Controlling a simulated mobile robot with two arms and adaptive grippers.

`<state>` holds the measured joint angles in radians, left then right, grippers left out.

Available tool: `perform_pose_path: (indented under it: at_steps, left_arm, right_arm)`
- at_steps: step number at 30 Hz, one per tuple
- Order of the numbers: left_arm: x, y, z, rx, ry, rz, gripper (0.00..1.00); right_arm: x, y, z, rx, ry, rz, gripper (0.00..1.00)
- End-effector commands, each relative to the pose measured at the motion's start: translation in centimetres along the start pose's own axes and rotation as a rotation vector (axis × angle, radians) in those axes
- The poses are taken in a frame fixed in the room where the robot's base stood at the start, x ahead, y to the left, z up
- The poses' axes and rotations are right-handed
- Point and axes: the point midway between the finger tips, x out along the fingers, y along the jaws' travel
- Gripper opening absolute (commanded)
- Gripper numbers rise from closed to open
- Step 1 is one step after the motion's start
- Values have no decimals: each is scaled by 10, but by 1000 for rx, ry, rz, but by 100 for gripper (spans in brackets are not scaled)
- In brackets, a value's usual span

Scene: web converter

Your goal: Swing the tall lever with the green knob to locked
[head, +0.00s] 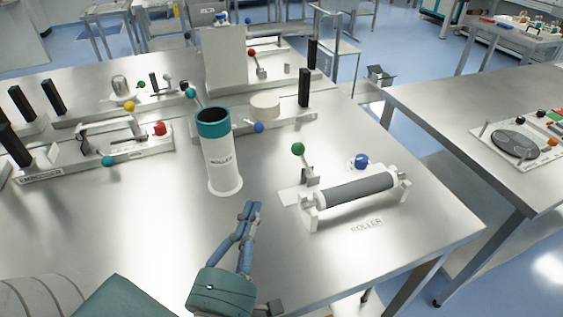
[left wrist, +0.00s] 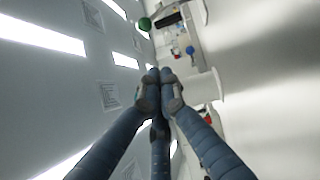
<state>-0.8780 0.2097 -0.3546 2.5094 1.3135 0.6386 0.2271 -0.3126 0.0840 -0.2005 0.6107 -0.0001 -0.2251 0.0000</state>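The lever with the green knob (head: 298,148) stands beside the roller unit on the steel table, tilted to the upper left from its grey bracket (head: 311,178). The green knob also shows at the top of the left wrist view (left wrist: 145,23). My left gripper (head: 252,206) is in front of and left of the lever, apart from it. Its blue fingertips are together with nothing visible between them, also in the left wrist view (left wrist: 160,75). My right gripper is in neither view. No locked mark is legible.
The dark grey roller (head: 355,190) lies right of the lever, with a blue knob (head: 361,161) behind it. A white cylinder with a teal top (head: 220,160) stands left of the lever. More levers and black posts fill the back.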

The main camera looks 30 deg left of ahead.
Motion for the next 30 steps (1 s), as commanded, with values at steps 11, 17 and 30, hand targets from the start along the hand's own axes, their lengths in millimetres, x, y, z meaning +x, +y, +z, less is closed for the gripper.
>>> perform_pose_path:
  at_steps: [11,17,30]
  left_arm:
    - [48,7,1,1,0,6,0]
    - [90,6,1,2,-1,6,0]
    - [128,1,28,1,-1,2,0]
  right_arm:
    - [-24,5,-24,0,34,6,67]
    - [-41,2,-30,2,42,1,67]
    - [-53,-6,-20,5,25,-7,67]
